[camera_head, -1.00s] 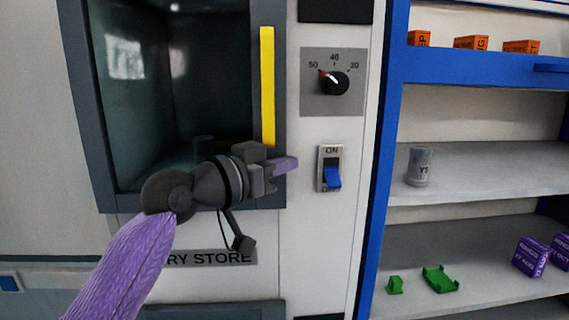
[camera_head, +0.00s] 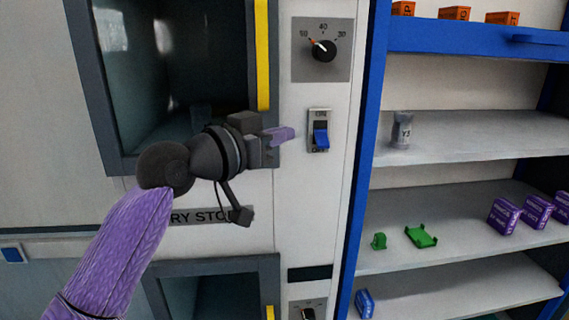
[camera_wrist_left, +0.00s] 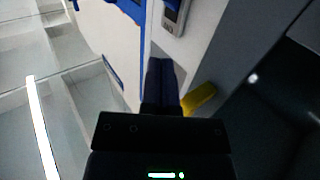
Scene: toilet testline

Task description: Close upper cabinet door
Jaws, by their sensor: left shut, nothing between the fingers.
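The upper cabinet door has a dark grey frame (camera_head: 117,100) around dark glass, with a yellow handle strip (camera_head: 262,55) along its right side. Whether it stands slightly ajar is not clear. My left gripper (camera_head: 281,136) is shut and empty, just below and right of the strip's lower end, in front of the white panel beside the door. I cannot tell whether it touches anything. In the left wrist view its dark fingers (camera_wrist_left: 161,82) are together, with the yellow strip (camera_wrist_left: 200,98) just right of them. My right gripper is not in view.
A blue rocker switch (camera_head: 320,138) sits close right of my left gripper, below a dial (camera_head: 323,50). A blue-framed shelf (camera_head: 364,140) with small boxes and a grey cup (camera_head: 401,130) stands at right. A lower cabinet (camera_head: 215,266) is below.

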